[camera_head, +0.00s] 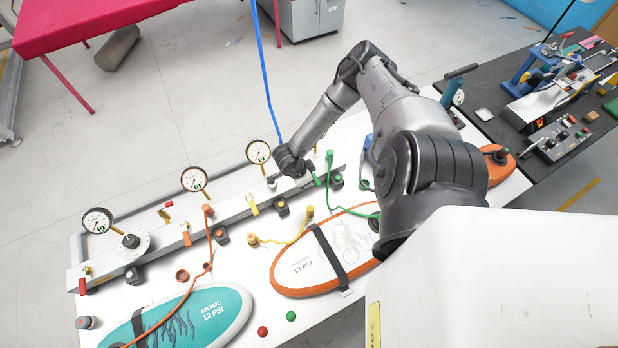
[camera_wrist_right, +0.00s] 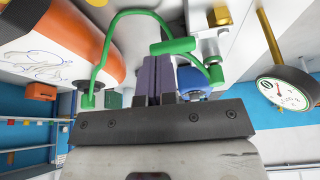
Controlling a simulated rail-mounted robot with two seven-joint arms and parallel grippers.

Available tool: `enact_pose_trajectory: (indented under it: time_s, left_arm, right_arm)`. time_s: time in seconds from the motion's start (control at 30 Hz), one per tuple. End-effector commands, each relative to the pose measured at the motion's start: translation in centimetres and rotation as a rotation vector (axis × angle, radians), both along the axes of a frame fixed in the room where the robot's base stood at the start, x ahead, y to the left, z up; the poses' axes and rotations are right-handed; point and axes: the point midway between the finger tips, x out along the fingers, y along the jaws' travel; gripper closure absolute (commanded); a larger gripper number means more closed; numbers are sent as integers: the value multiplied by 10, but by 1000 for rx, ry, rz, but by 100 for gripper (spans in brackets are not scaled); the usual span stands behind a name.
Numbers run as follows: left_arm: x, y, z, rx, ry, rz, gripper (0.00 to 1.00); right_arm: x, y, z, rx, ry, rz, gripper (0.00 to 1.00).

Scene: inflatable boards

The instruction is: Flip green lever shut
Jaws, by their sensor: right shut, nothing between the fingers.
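The green lever (camera_head: 316,179) is on the long grey manifold rail, right beside my right gripper (camera_head: 304,181). In the head view my right wrist partly hides the rail there. My left gripper is in neither view.
A green hose (camera_wrist_right: 104,48) loops close around the fingers. A pressure gauge (camera_head: 258,152) stands just left of my right wrist. An orange-rimmed board (camera_head: 305,268) lies in front.

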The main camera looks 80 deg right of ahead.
Motion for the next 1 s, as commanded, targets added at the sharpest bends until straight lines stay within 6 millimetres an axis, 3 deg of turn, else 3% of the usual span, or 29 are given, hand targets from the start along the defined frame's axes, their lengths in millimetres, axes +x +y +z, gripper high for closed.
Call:
enact_pose_trajectory:
  time_s: [0.03,0.2,0.4,1.0]
  left_arm:
    - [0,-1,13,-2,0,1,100]
    - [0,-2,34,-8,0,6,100]
    - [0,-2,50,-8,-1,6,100]
    - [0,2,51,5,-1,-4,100]
  right_arm:
    - [2,1,14,0,-1,0,100]
    - [7,5,39,1,-1,-2,100]
    - [12,8,60,1,0,-3,100]
    - [13,9,62,0,0,-3,100]
